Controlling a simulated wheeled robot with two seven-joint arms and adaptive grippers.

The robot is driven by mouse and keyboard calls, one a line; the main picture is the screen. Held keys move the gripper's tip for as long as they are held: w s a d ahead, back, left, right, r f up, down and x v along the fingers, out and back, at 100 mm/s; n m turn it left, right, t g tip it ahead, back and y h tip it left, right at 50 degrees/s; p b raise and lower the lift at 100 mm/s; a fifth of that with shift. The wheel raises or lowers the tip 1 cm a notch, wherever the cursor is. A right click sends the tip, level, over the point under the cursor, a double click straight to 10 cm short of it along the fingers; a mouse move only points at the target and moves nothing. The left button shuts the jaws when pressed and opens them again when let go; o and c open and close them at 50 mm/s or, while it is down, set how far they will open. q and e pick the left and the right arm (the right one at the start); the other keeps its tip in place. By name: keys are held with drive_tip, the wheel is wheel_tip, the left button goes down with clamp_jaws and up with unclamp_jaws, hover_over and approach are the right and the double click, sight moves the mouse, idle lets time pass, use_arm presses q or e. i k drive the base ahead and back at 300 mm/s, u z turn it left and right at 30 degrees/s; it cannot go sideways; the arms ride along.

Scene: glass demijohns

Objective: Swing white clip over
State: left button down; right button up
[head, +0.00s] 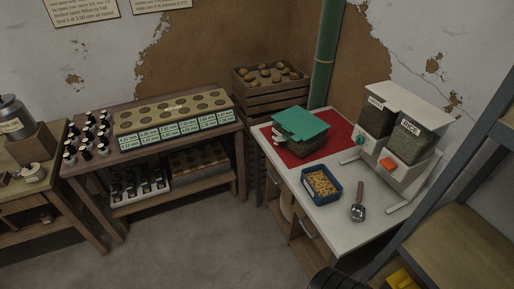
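A container with a green lid (300,123) stands on a red mat (333,133) on the white counter. Its lower body (312,146) is dark and see-through, and the lid looks closed or nearly so. A small white piece (276,136), which looks like the white clip, shows at the container's left side. It is too small to tell whether it is fastened or hanging loose. Neither of my grippers can be made out in the head view.
A blue tub of yellow pieces (321,185), a metal scoop (358,211) and a twin dispenser (400,135) share the counter (330,215). A crate (270,92) stands behind, a bottle bench (150,130) left, a metal shelf (460,165) right.

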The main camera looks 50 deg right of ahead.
sight(279, 141)
drive_tip(key=u, duration=0.15)
drive_tip(key=i, duration=1.2)
drive_tip(key=z, duration=0.55)
drive_tip(key=i, duration=0.9)
drive_tip(key=z, duration=0.85)
